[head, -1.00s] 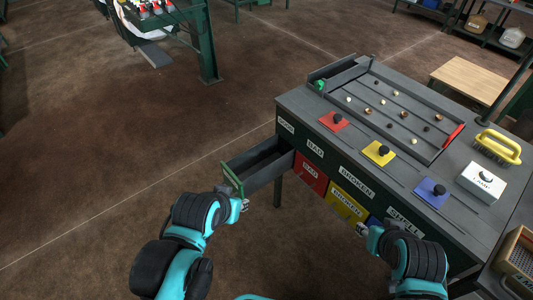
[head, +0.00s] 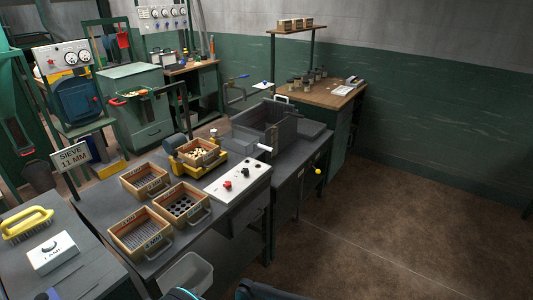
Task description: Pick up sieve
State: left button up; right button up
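Several wooden-framed sieves show in the head view. One sieve (head: 145,180) lies at the back left of the dark bench, a second sieve (head: 182,204) with large round holes lies to its right and nearer, and a third sieve (head: 140,233) with a slotted bottom lies at the front left. Each has a metal handle. Another sieve (head: 200,152) with small pieces in it sits in a yellow shaker (head: 180,165). A sign (head: 70,157) reads "SIEVE 11 MM". Neither gripper is in view; only parts of my arms show at the bottom edge.
A white panel (head: 238,181) with red and black knobs lies right of the sieves. A clear bin (head: 187,274) stands below the bench front. The floor (head: 400,240) at right is clear.

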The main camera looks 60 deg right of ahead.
aim_at(198, 152)
jog(key=z, duration=1.65)
jog(key=u, duration=3.55)
jog(key=z, duration=3.55)
jog(key=i+l+u, duration=0.45)
jog(key=i+l, duration=0.65)
